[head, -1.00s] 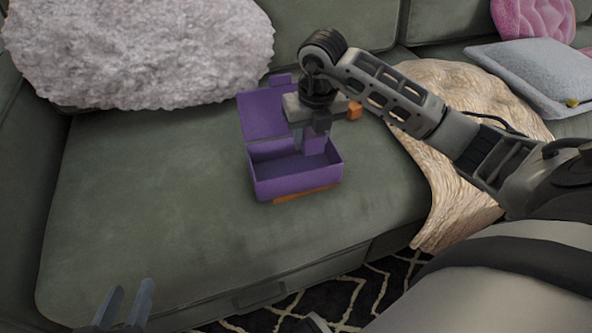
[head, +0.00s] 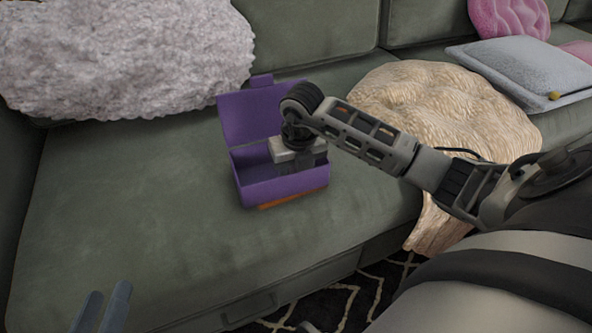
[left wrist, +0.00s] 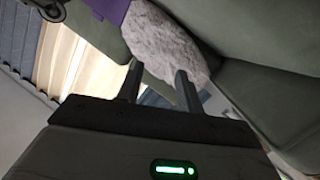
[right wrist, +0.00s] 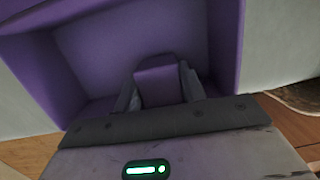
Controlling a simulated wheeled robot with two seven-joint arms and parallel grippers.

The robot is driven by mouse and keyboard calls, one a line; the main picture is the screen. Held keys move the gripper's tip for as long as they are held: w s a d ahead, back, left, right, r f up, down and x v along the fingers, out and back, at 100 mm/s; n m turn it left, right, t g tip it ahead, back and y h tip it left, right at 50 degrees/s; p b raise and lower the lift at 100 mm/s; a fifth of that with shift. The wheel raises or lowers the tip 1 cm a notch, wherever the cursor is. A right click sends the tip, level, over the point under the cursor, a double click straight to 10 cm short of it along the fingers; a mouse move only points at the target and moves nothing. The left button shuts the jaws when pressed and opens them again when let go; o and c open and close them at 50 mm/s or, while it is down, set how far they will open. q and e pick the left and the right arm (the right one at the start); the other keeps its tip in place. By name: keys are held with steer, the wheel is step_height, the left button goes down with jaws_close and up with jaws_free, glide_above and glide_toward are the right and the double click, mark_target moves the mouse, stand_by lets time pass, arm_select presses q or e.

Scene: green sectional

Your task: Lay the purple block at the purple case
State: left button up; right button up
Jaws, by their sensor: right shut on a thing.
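The purple case (head: 285,190) stands open on the green seat, its lid raised at the back. My right gripper (head: 300,165) reaches down into the case from the right in the head view. In the right wrist view my right gripper (right wrist: 160,88) is shut on the purple block (right wrist: 160,80), which is inside the case (right wrist: 225,45). Whether the block touches the case floor cannot be told. The block is hidden in the head view. My left gripper (head: 101,308) is open and empty at the lower left, away from the case; its two fingers show apart in the left wrist view (left wrist: 160,85).
An orange-brown strip (head: 293,199) lies under the case's front edge. A fluffy grey cushion (head: 120,55) is behind left, a cream throw (head: 450,110) to the right. The seat (head: 120,210) left of the case is clear.

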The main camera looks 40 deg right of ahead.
steer(key=shift+f, duration=0.15)
steer(key=o, duration=1)
steer(key=shift+c, duration=0.2)
